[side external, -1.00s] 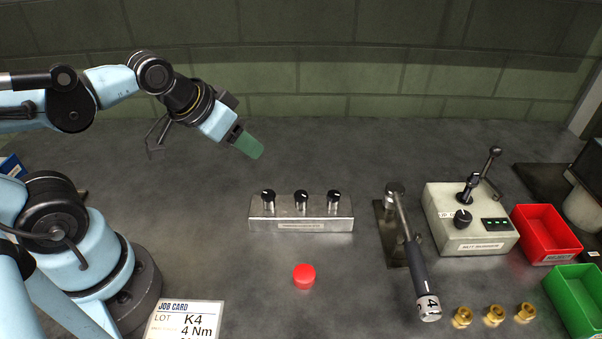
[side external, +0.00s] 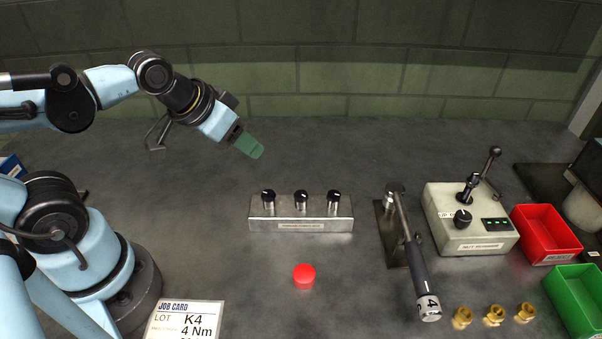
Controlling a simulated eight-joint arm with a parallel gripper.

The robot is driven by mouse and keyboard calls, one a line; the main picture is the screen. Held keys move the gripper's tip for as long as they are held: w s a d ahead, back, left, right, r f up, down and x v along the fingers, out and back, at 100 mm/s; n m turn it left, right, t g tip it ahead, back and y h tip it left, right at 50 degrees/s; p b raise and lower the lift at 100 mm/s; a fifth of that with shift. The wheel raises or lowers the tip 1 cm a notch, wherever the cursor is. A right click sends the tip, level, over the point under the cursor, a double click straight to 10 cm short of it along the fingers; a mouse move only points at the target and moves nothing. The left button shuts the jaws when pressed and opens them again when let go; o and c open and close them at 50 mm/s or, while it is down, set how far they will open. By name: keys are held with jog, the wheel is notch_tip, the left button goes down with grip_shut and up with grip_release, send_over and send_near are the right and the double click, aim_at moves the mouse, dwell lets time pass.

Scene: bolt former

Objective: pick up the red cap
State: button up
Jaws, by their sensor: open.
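The red cap (side external: 304,276) stands alone on the grey bench, in front of the metal block with knobs. My gripper (side external: 256,151) has green fingers and hangs in the air at the upper left of the cap, well behind it and apart from it. It points down and to the right. Nothing shows between its fingers, which overlap from this side.
The metal block with black knobs (side external: 300,225) stands behind the cap. A lever tool (side external: 418,268), a control box (side external: 470,235), brass fittings (side external: 493,315), a red bin (side external: 546,233) and a green bin (side external: 580,299) are to the right. A job card (side external: 184,321) lies front left.

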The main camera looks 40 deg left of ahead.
jog(key=shift+o, duration=1.3)
